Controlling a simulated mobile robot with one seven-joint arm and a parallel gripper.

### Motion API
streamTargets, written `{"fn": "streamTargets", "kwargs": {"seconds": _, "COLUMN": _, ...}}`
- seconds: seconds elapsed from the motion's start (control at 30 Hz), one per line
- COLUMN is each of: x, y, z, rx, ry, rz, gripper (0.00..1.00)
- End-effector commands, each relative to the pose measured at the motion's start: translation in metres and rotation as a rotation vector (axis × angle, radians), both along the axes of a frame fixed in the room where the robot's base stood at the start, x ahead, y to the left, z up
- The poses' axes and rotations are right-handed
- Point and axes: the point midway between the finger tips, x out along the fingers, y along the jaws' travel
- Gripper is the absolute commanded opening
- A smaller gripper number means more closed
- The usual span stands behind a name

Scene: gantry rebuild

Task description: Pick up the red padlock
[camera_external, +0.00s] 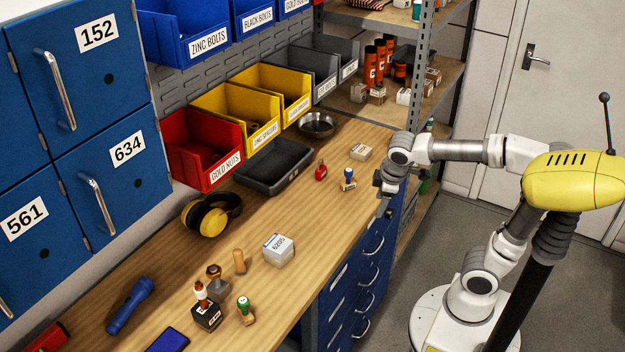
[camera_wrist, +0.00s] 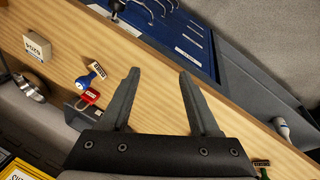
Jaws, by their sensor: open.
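The red padlock (camera_external: 321,173) lies on the wooden bench, just right of the black tray and left of a blue-handled stamp. In the wrist view the padlock (camera_wrist: 89,98) is left of my fingers, with its shackle visible. My gripper (camera_external: 385,205) hangs by the front edge of the bench, right of the stamp and apart from the padlock. In the wrist view my gripper (camera_wrist: 159,74) has its two dark fingers spread, with only bare bench wood between them.
The blue-handled stamp (camera_external: 348,180) stands close to the padlock. A small cream box (camera_external: 361,152) and a metal bowl (camera_external: 318,124) are behind it. The black tray (camera_external: 274,167) is to the left. A white box (camera_external: 278,249) and several stamps stand nearer; bench between is clear.

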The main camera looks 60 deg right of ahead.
Motion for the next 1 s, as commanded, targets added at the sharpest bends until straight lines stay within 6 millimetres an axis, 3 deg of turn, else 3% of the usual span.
{"fn": "streamTargets", "kwargs": {"seconds": 0.2, "x": 0.058, "y": -0.011, "z": 0.019, "rx": -0.183, "ry": 0.17, "rz": 0.182, "gripper": 0.62}}
{"fn": "streamTargets", "kwargs": {"seconds": 0.47, "x": 0.125, "y": -0.017, "z": 0.024, "rx": -0.406, "ry": 0.381, "rz": 0.384, "gripper": 0.62}}
{"fn": "streamTargets", "kwargs": {"seconds": 0.8, "x": 0.207, "y": -0.006, "z": 0.014, "rx": -0.707, "ry": 0.675, "rz": 0.62, "gripper": 0.62}}
{"fn": "streamTargets", "kwargs": {"seconds": 1.0, "x": 0.244, "y": 0.009, "z": 0.003, "rx": -0.874, "ry": 0.839, "rz": 0.727, "gripper": 0.62}}
